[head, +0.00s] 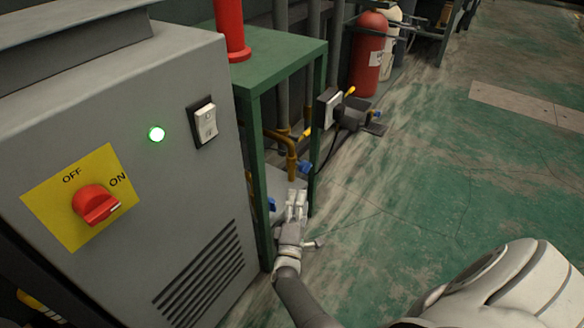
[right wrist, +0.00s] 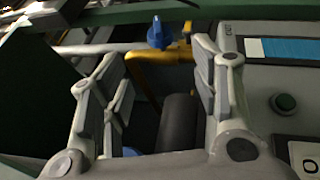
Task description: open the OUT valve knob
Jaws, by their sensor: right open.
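A blue valve knob (head: 305,167) sits on the yellow pipe (head: 291,152) at the right side of the green stand. A second blue knob (head: 271,204) shows lower, partly hidden behind the stand's leg. My right gripper (head: 297,203) is open and empty, just below and in front of the upper knob. In the right wrist view, a blue knob (right wrist: 157,33) shows beyond the gap between the open fingers (right wrist: 153,58), apart from them. My left gripper is not in view.
A grey cabinet (head: 150,190) with a red OFF/ON switch (head: 95,204) and lit green lamp (head: 156,134) fills the left. The green stand (head: 285,60) is close to my right gripper. The green floor (head: 430,180) at right is open. A fire extinguisher (head: 369,55) stands behind.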

